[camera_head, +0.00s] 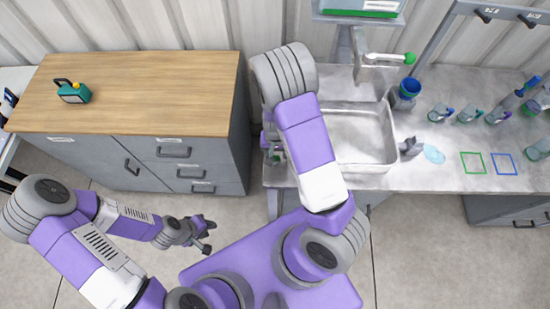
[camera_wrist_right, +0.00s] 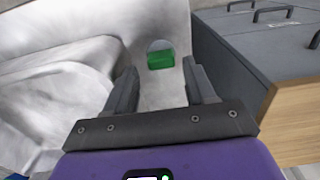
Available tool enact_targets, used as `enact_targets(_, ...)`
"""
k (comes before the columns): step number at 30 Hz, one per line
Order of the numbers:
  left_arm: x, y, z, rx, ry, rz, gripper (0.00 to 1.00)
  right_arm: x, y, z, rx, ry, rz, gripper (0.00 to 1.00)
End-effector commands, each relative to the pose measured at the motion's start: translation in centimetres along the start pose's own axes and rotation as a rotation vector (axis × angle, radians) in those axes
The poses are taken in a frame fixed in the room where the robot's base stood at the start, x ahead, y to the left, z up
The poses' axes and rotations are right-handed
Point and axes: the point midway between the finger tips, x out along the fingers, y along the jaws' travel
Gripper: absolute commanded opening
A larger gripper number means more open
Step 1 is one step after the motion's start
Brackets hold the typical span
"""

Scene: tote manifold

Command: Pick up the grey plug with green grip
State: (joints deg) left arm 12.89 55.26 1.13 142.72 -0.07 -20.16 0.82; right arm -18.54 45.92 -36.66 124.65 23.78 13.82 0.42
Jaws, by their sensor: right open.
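The grey plug with green grip (camera_wrist_right: 161,58) shows in the right wrist view on the pale metal surface beside the sink. Its green grip faces the camera, with a grey rounded part behind it. My right gripper (camera_wrist_right: 161,85) is open, with its fingers on either side of the plug in that view and no visible contact. In the head view a small green patch (camera_head: 276,160) shows at the sink counter's left end, near my right gripper, which my own arm mostly hides. My left gripper (camera_head: 208,236) is open and empty over the floor, left of my base.
A metal sink basin (camera_head: 395,140) is set in the counter (camera_head: 450,178). Several bottles and cups stand on the counter's right. A tap (camera_head: 385,57) rises behind the basin.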

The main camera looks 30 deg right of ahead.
Motion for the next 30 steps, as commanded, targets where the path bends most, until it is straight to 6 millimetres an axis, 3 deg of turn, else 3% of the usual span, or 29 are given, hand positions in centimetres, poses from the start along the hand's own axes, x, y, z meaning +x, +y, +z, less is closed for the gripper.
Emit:
enact_targets(6, 0.5, -0.2, 0.0, 0.000, 0.000, 0.000, 0.32, 3.3, -0.1, -0.1, 0.001, -0.002, 0.001, 0.55)
enact_targets(15, 0.5, -0.2, 0.0, 0.000, 0.000, 0.000, 0.32, 3.9, -0.1, -0.1, -0.002, 0.000, 0.000, 0.55)
enact_targets(17, 0.5, -0.2, 0.0, 0.000, 0.000, 0.000, 0.32, 3.9, -0.1, -0.1, -0.002, 0.000, 0.000, 0.49)
enact_targets(24, 0.5, -0.2, 0.0, 0.000, 0.000, 0.000, 0.32, 3.9, -0.1, -0.1, -0.002, 0.000, 0.000, 0.13)
enact_targets(30, 0.5, -0.2, 0.0, 0.000, 0.001, 0.000, 0.32, 3.9, -0.1, -0.1, -0.002, 0.000, 0.000, 0.13)
